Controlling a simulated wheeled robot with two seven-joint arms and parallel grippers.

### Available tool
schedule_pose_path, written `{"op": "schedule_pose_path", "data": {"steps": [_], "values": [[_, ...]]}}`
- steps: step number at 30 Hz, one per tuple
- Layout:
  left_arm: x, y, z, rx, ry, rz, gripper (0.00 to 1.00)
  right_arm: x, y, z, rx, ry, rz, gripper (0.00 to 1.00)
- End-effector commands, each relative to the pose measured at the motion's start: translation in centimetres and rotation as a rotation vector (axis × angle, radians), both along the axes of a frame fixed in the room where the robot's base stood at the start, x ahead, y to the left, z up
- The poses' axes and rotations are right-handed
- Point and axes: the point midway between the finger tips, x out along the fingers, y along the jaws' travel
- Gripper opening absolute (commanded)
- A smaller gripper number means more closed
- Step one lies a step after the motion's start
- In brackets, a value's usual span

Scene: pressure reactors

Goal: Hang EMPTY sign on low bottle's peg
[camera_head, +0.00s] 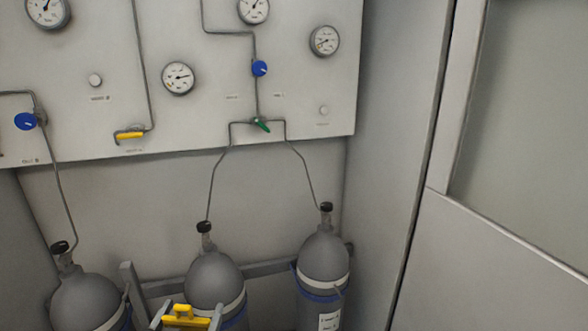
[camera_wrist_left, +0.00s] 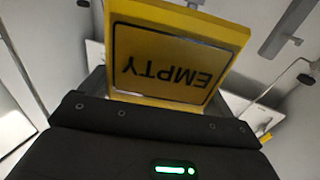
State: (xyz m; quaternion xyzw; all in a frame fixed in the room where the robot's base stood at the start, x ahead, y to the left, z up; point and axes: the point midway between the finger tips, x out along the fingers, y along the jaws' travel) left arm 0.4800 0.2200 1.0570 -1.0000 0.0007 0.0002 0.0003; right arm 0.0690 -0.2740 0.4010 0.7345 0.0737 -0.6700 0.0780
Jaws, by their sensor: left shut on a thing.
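The yellow EMPTY sign (camera_wrist_left: 170,62) fills the upper middle of the left wrist view, its lettering upside down there. Its yellow top (camera_head: 184,312) shows at the bottom edge of the head view. My left gripper (camera_head: 187,319) is shut on it, one grey finger on each side. Three grey gas bottles stand along the wall: left (camera_head: 88,300), middle (camera_head: 214,276) and right (camera_head: 323,258). Two pale round pegs are on the panel, one at left (camera_head: 95,80) and one at right (camera_head: 323,110), both bare. The gauge needles are too small to read surely. My right gripper is out of view.
The white panel (camera_head: 215,110) carries several gauges, such as one near the right peg (camera_head: 325,40). Blue knobs (camera_head: 260,68), a yellow-handled valve (camera_head: 130,134), a green valve (camera_head: 260,125) and thin pipes stick out from it. A grey rail (camera_head: 266,268) runs behind the bottles.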

Motion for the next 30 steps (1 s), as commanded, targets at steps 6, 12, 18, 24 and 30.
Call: {"op": "schedule_pose_path", "data": {"steps": [6,12,18,24,30], "values": [[0.0,0.0,0.0,0.0,0.0,0.001,0.66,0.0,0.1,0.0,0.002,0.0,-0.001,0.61],[-0.7,1.4,-2.3,0.005,0.007,0.02,0.66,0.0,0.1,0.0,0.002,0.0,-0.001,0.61],[-1.8,7.7,-7.7,0.005,0.008,0.134,0.66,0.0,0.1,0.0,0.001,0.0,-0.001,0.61],[-3.1,14.6,-10.6,0.003,0.002,0.263,0.66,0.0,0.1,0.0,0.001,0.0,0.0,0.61],[-3.5,18.2,-10.7,-0.001,-0.002,0.337,0.66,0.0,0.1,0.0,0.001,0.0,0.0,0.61]]}}
